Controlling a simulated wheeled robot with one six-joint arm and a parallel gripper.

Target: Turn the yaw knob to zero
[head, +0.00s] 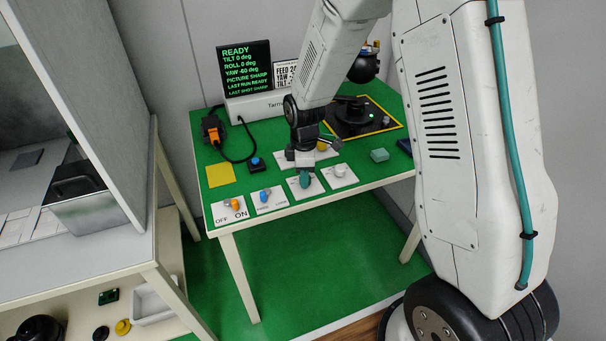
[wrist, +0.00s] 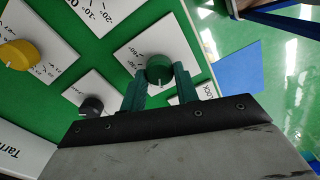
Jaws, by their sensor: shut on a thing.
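My gripper (wrist: 160,82) has its teal fingers on either side of a round green knob (wrist: 158,68) on a white plate in the wrist view. It is shut on this knob. In the head view my gripper (head: 304,170) points down at the green bench near its front row of plates. The knob's label is too small or hidden, so I cannot read whether it says yaw. A dark screen (head: 245,67) at the back reads TILT 0 deg, ROLL 0 deg, YAW -60 deg.
A yellow knob (wrist: 18,53) and a dark knob (wrist: 92,106) sit on nearby plates. An orange switch (head: 235,204), a blue switch (head: 265,193) and a white knob (head: 340,170) line the front. A black device (head: 355,115) stands at the back right.

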